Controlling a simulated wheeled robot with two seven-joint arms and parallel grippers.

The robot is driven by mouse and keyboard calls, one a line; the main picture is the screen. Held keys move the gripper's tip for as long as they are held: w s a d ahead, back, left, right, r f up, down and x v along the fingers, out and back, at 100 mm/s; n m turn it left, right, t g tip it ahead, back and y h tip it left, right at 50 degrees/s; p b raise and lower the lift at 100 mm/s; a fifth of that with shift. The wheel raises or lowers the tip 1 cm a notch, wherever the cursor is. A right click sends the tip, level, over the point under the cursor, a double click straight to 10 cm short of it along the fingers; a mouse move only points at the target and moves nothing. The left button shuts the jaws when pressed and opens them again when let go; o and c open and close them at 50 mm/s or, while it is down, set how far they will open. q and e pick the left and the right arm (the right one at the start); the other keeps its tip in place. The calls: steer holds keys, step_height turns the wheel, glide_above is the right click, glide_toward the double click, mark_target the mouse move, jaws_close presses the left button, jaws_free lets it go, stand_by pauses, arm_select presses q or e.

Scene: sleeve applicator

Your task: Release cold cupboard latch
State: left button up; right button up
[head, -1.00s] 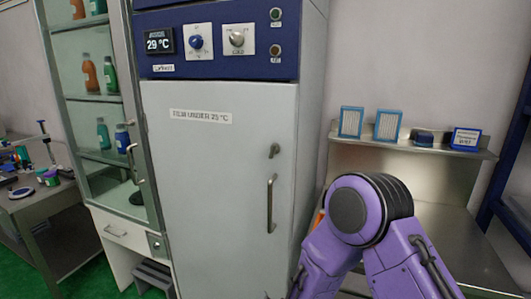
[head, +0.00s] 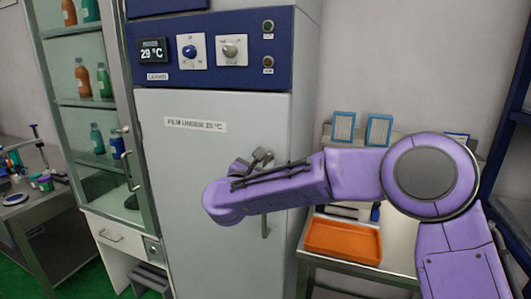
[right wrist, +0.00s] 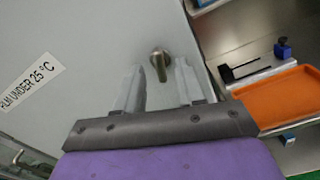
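The cold cupboard (head: 175,165) stands upright with its grey door shut. Its panel display reads 29 °C and the door label reads "FILM UNDER 25 °C". The small metal latch (right wrist: 160,58) shows in the right wrist view between and just beyond my fingertips. In the head view my gripper largely hides it. My right gripper (right wrist: 158,72) is open, with a finger on either side of the latch; I cannot tell if either touches it. It also shows in the head view (head: 253,161) in front of the door. My left gripper is not in view.
The door's vertical handle (head: 266,227) is partly behind my right arm. An orange tray (head: 343,240) sits on a steel bench to the right, below a shelf with blue-framed filters (head: 378,130). A glass cabinet (head: 97,130) with bottles stands left.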

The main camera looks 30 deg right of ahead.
mark_target(266, 159)
steer(key=x, duration=0.3)
steer(key=shift+w+f+p, duration=0.1)
steer(key=shift+p, duration=0.3)
steer(key=shift+c, duration=0.6)
jaws_close()
steer(key=shift+f+b, duration=0.15)
steer(key=shift+b, duration=0.3)
steer(key=n+b, duration=0.2)
steer(key=shift+f+b, duration=0.2)
steer(key=shift+b, duration=0.2)
steer(key=shift+r+n+b, duration=0.25)
steer(key=shift+n+b, duration=0.15)
steer(key=shift+n, duration=0.3)
steer(key=shift+r, duration=0.15)
steer(key=shift+o, duration=0.6)
jaws_free()
